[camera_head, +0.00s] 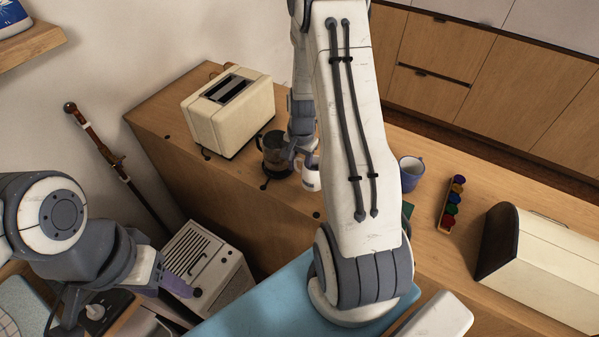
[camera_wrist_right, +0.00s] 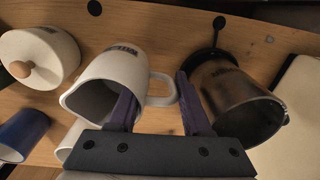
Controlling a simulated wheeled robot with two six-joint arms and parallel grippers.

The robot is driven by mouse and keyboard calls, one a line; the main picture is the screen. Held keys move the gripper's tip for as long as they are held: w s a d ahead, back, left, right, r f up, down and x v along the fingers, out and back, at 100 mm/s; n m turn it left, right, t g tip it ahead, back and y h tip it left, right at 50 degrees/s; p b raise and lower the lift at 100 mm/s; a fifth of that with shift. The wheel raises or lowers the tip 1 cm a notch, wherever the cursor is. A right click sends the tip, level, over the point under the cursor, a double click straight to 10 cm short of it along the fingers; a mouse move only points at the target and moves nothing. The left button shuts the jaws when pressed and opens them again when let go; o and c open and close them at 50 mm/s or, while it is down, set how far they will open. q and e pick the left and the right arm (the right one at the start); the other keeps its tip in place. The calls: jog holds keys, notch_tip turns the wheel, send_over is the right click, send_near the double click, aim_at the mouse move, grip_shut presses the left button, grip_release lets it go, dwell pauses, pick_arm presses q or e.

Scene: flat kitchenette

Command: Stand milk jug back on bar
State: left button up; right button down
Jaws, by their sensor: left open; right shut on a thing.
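The white milk jug (camera_wrist_right: 108,72) is in the right wrist view, its open mouth towards the camera, spout to the left and handle to the right. My right gripper (camera_wrist_right: 158,106) is shut on it, with one purple finger inside the mouth and the other on the handle side. In the head view the jug (camera_head: 311,179) is partly hidden by my right arm, over the wooden bar (camera_head: 240,195). It looks roughly upright; I cannot tell whether its base touches the bar. My left gripper (camera_head: 178,287) is open and empty at lower left, away from the jug.
A glass coffee press (camera_wrist_right: 238,98) stands close beside the jug's handle. A cream toaster (camera_head: 229,110) stands behind it. A blue mug (camera_head: 411,172), a rack of coloured pods (camera_head: 452,205) and a bread bin (camera_head: 540,262) stand to the right. A lidded white pot (camera_wrist_right: 40,58) shows in the wrist view.

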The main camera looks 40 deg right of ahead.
aim_at(300, 171)
notch_tip(300, 171, down, 3)
jog(key=shift+f+p, duration=0.1)
jog(key=shift+p, duration=0.35)
jog(key=shift+f, duration=0.25)
jog(key=shift+f, duration=0.15)
jog(key=c, duration=0.6)
grip_release()
